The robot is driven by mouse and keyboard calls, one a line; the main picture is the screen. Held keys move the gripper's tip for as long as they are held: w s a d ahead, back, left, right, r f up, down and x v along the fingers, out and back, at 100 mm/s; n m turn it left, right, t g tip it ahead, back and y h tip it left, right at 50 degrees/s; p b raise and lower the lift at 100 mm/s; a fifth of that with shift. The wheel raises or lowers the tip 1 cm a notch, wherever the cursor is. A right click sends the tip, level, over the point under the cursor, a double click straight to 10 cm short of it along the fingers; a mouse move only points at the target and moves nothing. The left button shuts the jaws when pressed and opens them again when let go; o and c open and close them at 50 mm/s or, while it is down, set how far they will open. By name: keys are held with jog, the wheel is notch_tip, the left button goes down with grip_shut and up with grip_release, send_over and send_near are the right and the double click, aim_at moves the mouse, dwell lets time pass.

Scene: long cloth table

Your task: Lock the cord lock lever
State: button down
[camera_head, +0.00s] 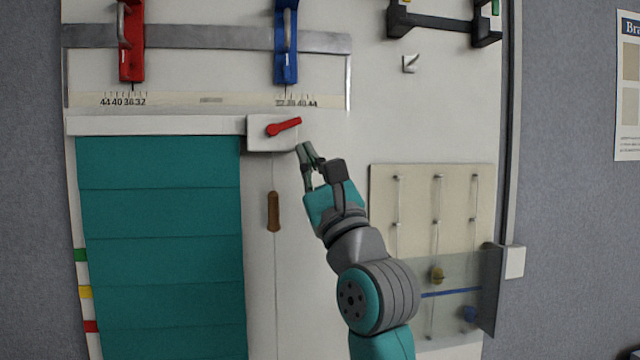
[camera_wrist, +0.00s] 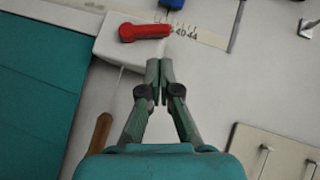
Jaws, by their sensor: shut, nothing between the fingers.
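The red cord lock lever (camera_head: 284,127) is on a white block (camera_head: 262,143) at the right end of the blind's head rail. It points to the right and tilts slightly up in the head view. In the wrist view the lever (camera_wrist: 146,32) lies above my fingertips. My gripper (camera_head: 304,147) is shut and empty, just below and right of the lever, apart from it in the picture. My fingertips (camera_wrist: 160,66) are together beside the block's lower right edge. A cord with a brown wooden handle (camera_head: 273,211) hangs below the block.
A teal blind (camera_head: 160,240) hangs to the left. Red (camera_head: 131,40) and blue (camera_head: 286,40) clamps sit on a metal bar above. A beige panel (camera_head: 405,190) with rods and a clear cover (camera_head: 455,290) stands at the lower right. The board right of the lever is bare.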

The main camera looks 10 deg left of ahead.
aim_at(299, 120)
jog(key=shift+s+a+r, duration=0.1)
jog(key=shift+a+r, duration=0.15)
jog(key=shift+r, duration=0.4)
jog(key=shift+s+a+r, duration=0.1)
jog(key=shift+a+r, duration=0.1)
jog(key=shift+r, duration=0.4)
jog(key=shift+w+d+r+n+g+y, duration=0.1)
jog(key=shift+r+n+g+y, duration=0.1)
jog(key=shift+n+g+y, duration=0.65)
jog(key=shift+d+r+n+g+y, duration=0.1)
jog(key=shift+r+n+g+y, duration=0.15)
jog(key=shift+n+g, duration=0.6)
jog(key=n+g, duration=0.1)
jog(key=n, duration=0.1)
jog(key=r+n+g+y, duration=0.1)
jog(key=n, duration=0.1)
jog(key=n+g, duration=0.2)
jog(key=shift+d+r, duration=0.1)
jog(key=shift+r, duration=0.25)
jog(key=r+n+g, duration=0.1)
jog(key=n, duration=0.1)
jog(key=a+n+g+h, duration=0.1)
jog(key=n+g, duration=0.1)
jog(key=n, duration=0.1)
jog(key=r+n+g+h, duration=0.1)
jog(key=n+g, duration=0.1)
jog(key=shift+a+r+n, duration=0.15)
jog(key=shift+r+n, duration=0.15)
jog(key=shift+n, duration=0.1)
